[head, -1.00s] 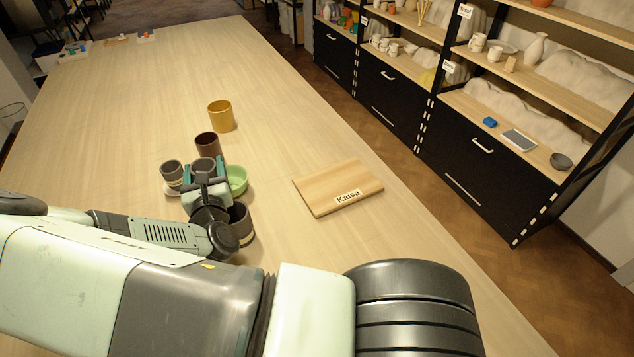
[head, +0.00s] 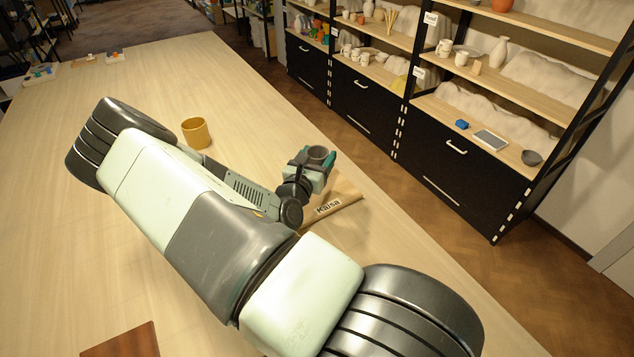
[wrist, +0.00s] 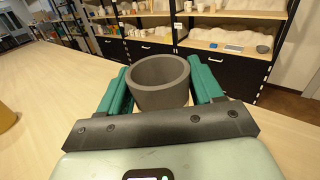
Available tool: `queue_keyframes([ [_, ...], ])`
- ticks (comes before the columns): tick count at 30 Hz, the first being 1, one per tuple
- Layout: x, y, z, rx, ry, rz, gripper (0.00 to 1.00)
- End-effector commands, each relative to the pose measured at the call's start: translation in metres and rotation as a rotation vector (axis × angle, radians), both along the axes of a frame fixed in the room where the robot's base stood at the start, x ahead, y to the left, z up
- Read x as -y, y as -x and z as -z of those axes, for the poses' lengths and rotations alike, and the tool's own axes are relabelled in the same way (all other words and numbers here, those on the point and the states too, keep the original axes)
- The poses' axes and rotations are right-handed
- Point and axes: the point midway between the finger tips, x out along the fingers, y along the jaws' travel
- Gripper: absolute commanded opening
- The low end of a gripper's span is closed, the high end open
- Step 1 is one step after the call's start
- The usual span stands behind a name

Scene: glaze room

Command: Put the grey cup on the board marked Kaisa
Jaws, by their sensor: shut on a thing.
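The grey cup (wrist: 159,95) is upright between the two green fingers of my gripper (wrist: 160,88) in the wrist view. In the head view my gripper (head: 318,160) is shut on the grey cup (head: 318,153) over the far part of the wooden board marked Kaisa (head: 346,192). My gripper and arm hide much of the board; its label and right part show. I cannot tell how high the cup is above the board.
A yellow cup (head: 196,133) stands on the table (head: 130,70) beyond my arm. A reddish-brown board (head: 125,343) lies at the near left. Black shelves (head: 455,150) with pottery stand past the table's right edge. My arm hides the table's middle.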

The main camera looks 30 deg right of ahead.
Motion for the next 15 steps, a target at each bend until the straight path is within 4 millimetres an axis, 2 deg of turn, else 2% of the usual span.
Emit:
queue_keyframes([
  [3,0.0,0.0,0.019,-0.001,0.001,-0.001,0.31],
  [8,0.0,0.0,0.03,0.001,0.002,-0.001,0.31],
  [15,0.0,0.0,0.062,-0.001,0.001,-0.002,0.31],
])
